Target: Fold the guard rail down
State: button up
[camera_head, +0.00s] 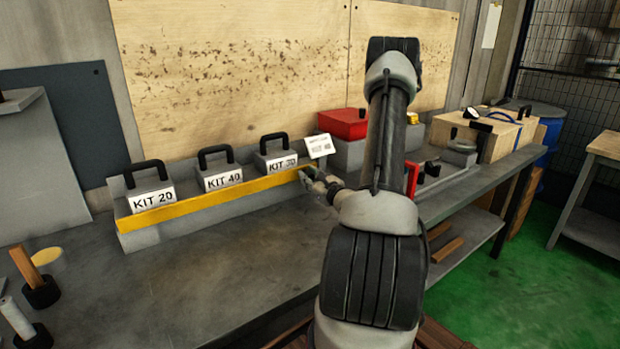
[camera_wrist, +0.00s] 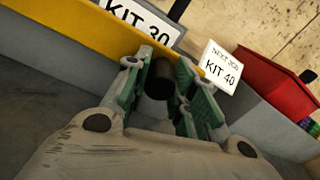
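The yellow guard rail (camera_head: 219,197) runs along the front of the grey kit rack (camera_head: 151,238), standing up before the lower part of the kits. The rail also shows in the wrist view (camera_wrist: 70,28). My gripper (camera_head: 315,176) is at the rail's right end. In the wrist view, my gripper's green-padded fingers (camera_wrist: 160,85) are apart, on either side of a dark round knob (camera_wrist: 160,78) by the rail's end. I cannot tell whether the pads press on the knob. My arm hides what lies behind it in the head view.
Behind the rail stand KIT 20 (camera_head: 151,195), KIT 40 (camera_head: 220,176) and KIT 30 (camera_head: 277,160), with black handles. A card reading "NEXT JOB KIT 40" (camera_wrist: 222,68) stands right of the gripper, near a red box (camera_head: 343,123).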

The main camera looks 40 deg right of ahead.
jog(key=shift+s+f+t, duration=0.1)
jog(key=shift+f+t, duration=0.2)
jog(key=shift+t, duration=0.5)
jog(key=o, duration=1)
notch_tip(320, 180, up, 10)
